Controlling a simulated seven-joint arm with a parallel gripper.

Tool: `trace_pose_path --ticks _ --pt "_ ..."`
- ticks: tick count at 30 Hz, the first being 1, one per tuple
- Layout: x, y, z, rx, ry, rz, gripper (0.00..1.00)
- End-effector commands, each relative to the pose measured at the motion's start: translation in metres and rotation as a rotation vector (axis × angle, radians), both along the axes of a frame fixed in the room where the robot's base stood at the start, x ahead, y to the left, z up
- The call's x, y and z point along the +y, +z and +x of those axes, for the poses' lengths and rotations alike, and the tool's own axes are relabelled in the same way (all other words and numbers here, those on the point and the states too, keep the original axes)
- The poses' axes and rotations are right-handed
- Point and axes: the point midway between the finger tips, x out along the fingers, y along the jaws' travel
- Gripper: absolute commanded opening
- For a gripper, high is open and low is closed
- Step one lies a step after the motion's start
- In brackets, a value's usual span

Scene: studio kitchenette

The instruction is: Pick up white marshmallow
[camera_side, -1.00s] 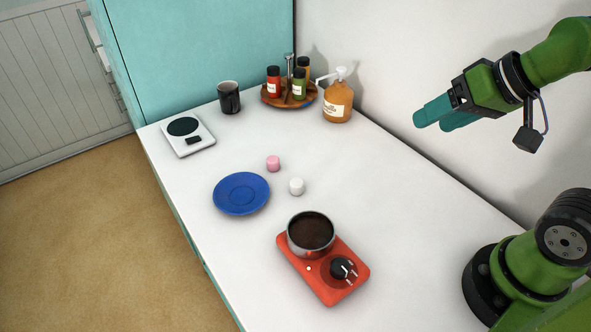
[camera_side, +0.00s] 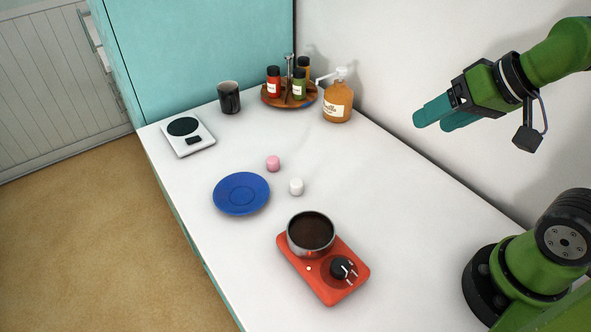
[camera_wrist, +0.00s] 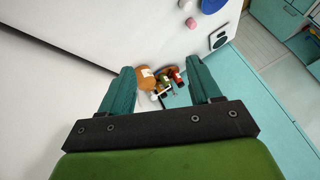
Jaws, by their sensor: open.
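The white marshmallow (camera_side: 296,186) stands on the white counter between the blue plate and the pot, in the side view. My gripper (camera_side: 433,117) is up in the air at the right of the side view, well away from both marshmallows. In the wrist view its two teal fingers (camera_wrist: 162,88) are spread apart with nothing held between them.
A blue plate (camera_side: 241,208) lies left of the white marshmallow. A pot (camera_side: 289,236) sits on a red burner (camera_side: 327,292) in front. A scale (camera_side: 199,143), black mug (camera_side: 229,98), wooden spice rack (camera_side: 271,100) and pump bottle (camera_side: 338,106) stand at the back.

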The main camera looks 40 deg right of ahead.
Motion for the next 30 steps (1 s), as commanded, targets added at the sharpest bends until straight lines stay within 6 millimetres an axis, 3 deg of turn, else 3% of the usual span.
trace_pose_path --ticks 4,8,18,24,30 --pt "-0.003 -0.017 0.01 0.083 -0.017 -0.022 0.63" --pt "0.002 -0.035 0.037 0.179 0.055 -0.094 0.63" --pt "0.054 -0.089 0.125 0.226 0.702 -0.264 0.63" --pt "0.085 -0.087 0.154 0.086 1.038 -0.356 0.63" --pt "0.087 -0.09 0.158 0.043 1.133 -0.412 0.63"
